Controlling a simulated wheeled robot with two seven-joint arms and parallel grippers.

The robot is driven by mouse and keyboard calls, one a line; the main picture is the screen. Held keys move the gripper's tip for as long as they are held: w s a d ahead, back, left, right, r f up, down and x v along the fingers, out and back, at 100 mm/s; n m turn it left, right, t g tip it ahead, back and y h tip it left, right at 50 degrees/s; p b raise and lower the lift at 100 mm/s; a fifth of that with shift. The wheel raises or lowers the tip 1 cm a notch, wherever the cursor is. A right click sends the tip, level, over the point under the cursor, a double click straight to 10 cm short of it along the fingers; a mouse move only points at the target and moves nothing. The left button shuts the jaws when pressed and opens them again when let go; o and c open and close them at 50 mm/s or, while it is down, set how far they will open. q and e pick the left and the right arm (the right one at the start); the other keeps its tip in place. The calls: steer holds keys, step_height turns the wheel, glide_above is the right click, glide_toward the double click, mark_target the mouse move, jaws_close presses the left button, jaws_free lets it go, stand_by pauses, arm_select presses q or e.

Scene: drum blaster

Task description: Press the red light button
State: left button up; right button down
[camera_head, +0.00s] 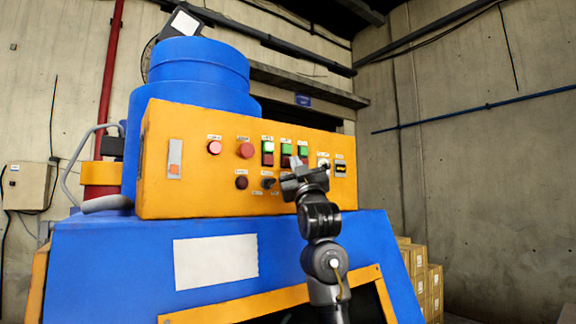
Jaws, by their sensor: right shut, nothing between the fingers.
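The orange control panel (205,190) sits on the front of the blue machine. A glowing pinkish-red round light button (214,147) is at its upper left, under a small white label. A darker red round knob-like button (246,150) is just right of it. My right gripper (301,172) is shut and empty in front of the panel's lower right part, right of and below both red buttons. It covers part of the lower controls. I cannot tell whether it touches the panel. My left gripper is out of view.
Green-over-red switch pairs (268,153) line the panel's upper middle. A dark round button (241,182) and a black selector (268,183) sit below. A grey hose (72,170) curves at the left. Stacked boxes (434,285) stand at the right.

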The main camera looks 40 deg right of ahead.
steer(key=shift+s+b, duration=1.1)
steer(key=shift+s, duration=1.45)
